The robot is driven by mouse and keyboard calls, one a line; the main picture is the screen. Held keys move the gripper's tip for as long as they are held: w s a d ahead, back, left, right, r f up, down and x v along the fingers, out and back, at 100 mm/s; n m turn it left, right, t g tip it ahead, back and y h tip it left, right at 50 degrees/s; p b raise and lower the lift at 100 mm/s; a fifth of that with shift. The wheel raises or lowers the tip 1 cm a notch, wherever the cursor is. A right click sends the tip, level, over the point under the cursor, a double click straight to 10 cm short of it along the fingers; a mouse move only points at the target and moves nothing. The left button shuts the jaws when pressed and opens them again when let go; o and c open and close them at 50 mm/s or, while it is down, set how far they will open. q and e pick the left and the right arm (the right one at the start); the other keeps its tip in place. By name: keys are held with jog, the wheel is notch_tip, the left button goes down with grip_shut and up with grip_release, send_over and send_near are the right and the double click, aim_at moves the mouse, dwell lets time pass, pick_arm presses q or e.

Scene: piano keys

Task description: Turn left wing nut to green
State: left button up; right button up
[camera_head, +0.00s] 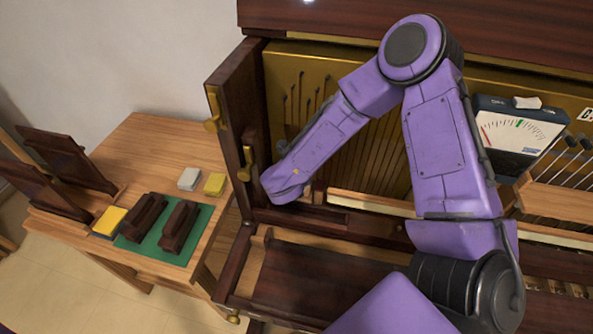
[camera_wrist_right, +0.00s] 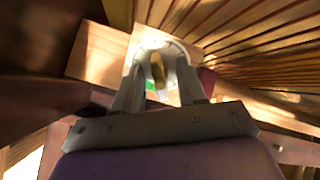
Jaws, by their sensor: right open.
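In the right wrist view, a brass-coloured wing nut (camera_wrist_right: 158,68) stands in front of a pale round disc (camera_wrist_right: 148,44). A small green patch (camera_wrist_right: 151,86) shows below the nut. My right gripper (camera_wrist_right: 159,80) is open, with one finger on each side of the nut in the picture. I cannot tell whether either finger touches it. In the head view, my purple right arm reaches into the left end of the opened piano; its fingers and the wing nut are hidden there. My left gripper is in neither view.
The piano's dark left side wall (camera_head: 240,115) stands close to my right wrist, with brass fittings on it. A meter (camera_head: 518,128) with red and green marks stands at the right. A wooden side table (camera_head: 165,140) holds a green mat (camera_head: 150,240) with dark blocks.

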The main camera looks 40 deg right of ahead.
jog(key=shift+s+a+r+p, duration=0.25)
jog(key=shift+a+r+p, duration=0.05)
jog(key=shift+r, duration=0.15)
dwell(0.3)
grip_shut()
jog(key=shift+f+m+b, duration=0.2)
jog(key=shift+m+b, duration=0.4)
jog(key=shift+b, duration=0.2)
jog(key=shift+r, duration=0.2)
